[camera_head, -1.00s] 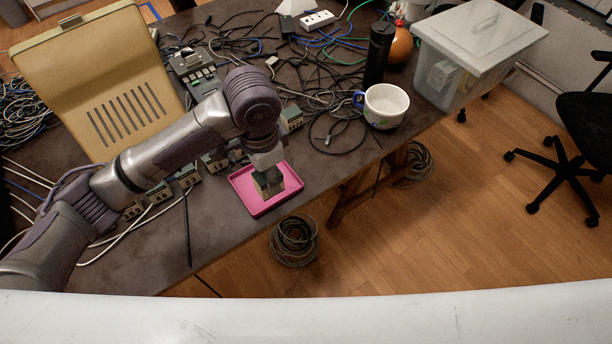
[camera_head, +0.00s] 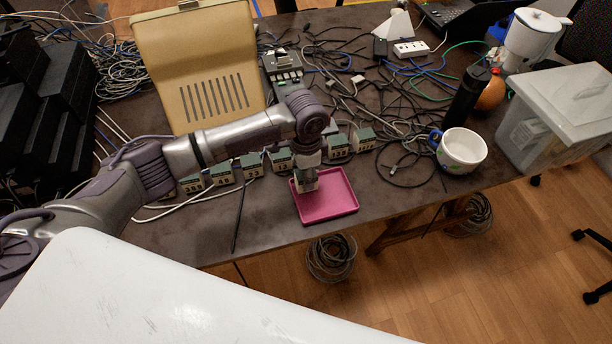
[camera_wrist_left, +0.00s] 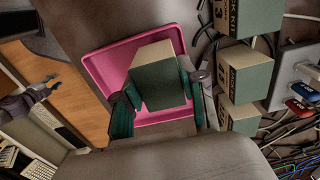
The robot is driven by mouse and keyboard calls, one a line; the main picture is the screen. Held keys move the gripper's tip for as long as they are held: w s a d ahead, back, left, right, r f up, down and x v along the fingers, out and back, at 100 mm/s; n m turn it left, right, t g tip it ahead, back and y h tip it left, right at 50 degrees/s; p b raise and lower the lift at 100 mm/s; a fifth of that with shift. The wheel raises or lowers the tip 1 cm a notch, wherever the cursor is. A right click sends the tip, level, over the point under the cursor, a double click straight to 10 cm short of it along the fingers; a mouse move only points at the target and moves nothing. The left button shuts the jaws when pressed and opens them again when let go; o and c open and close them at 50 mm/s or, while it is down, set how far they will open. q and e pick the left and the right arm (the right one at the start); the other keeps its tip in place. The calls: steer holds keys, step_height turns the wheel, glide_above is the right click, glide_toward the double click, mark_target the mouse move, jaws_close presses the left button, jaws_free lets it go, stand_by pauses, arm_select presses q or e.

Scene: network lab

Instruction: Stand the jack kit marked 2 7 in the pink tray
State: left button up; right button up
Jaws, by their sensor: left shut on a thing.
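The pink tray (camera_head: 335,207) lies near the front edge of the dark table. My left gripper (camera_head: 307,174) points down over the tray's left part. It is shut on a green and beige jack kit (camera_head: 307,186). In the left wrist view the kit (camera_wrist_left: 158,82) is between the dark green fingers (camera_wrist_left: 160,98), with the pink tray (camera_wrist_left: 105,65) behind it. The held kit's marking does not show. I cannot tell whether its underside touches the tray floor.
More jack kits, such as one marked 4 3 (camera_head: 251,165), stand in a row behind and left of the tray. A beige panel (camera_head: 200,65), tangled cables (camera_head: 385,110), a cup (camera_head: 462,152) and a clear bin (camera_head: 560,110) are around. The tray's right part is bare.

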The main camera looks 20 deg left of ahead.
arm_select(q)
steer(key=shift+f, duration=0.7)
steer(key=shift+f, duration=0.15)
steer(key=o, duration=1.2)
steer(key=shift+r, duration=0.5)
step_height(320, 180, up, 11)
steer(key=shift+r+b, duration=0.2)
steer(key=shift+b, duration=0.25)
